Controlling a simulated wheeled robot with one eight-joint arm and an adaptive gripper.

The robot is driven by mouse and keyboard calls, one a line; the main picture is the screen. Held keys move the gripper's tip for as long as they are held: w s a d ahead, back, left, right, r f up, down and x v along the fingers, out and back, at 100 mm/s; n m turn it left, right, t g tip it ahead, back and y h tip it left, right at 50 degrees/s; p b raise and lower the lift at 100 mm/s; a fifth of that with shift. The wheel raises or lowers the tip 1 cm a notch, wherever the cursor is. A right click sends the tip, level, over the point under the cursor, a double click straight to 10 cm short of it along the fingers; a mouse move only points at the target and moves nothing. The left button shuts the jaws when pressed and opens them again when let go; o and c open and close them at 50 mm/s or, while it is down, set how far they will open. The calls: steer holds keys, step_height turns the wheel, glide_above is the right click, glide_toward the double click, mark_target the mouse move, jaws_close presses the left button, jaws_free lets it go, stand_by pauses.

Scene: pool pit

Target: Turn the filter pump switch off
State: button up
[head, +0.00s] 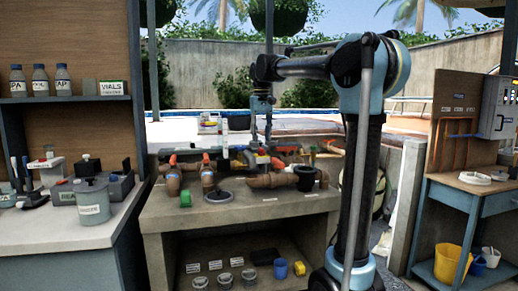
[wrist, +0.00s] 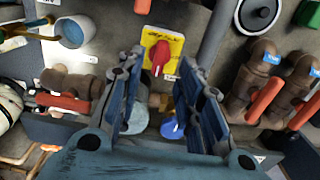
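In the wrist view a yellow plate (wrist: 174,45) carries a red knob (wrist: 160,57), which looks like the switch; its label is too small to read. My gripper (wrist: 161,72) is open and empty. Its two dark fingers stand apart, with the red knob showing between and just beyond their tips; I see no contact. In the head view my gripper (head: 262,142) points down over the rear of the pipe bench (head: 240,218). The switch is too small and covered to make out clearly there.
A blue round knob (wrist: 172,129) shows between the fingers. Brown pipes with red handles (wrist: 266,98) stand at the right of the wrist view, and a blue-rimmed cup (wrist: 73,32) at upper left. In the head view a counter (head: 80,230) stands left and a blue table (head: 470,198) right.

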mark_target(261, 152)
steer(key=shift+f, duration=2.45)
steer(key=shift+c, duration=0.5)
